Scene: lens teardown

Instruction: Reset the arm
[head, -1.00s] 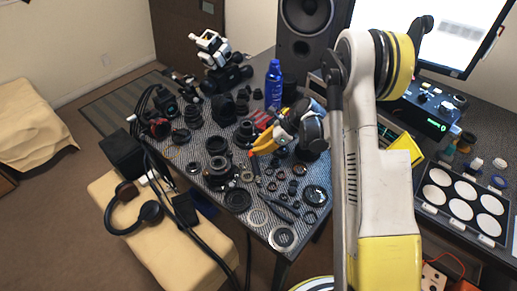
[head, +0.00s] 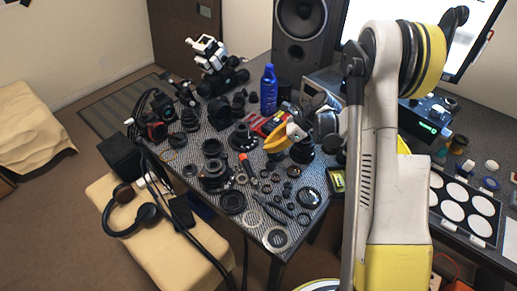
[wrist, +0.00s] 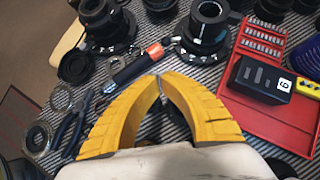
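My gripper (head: 272,147) has yellow fingers and is over the parts table in the head view. In the wrist view, its two curved fingers (wrist: 159,80) come together at the tips, with no clear object held between them. The fingertips are near a dark tool with an orange band (wrist: 134,66) on the patterned table surface. My arm rises at the right of the head view and hides part of the table behind it.
The table (head: 190,152) is crowded with lens parts. A blue bottle (head: 268,90) stands near the back. A speaker (head: 300,35) stands behind.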

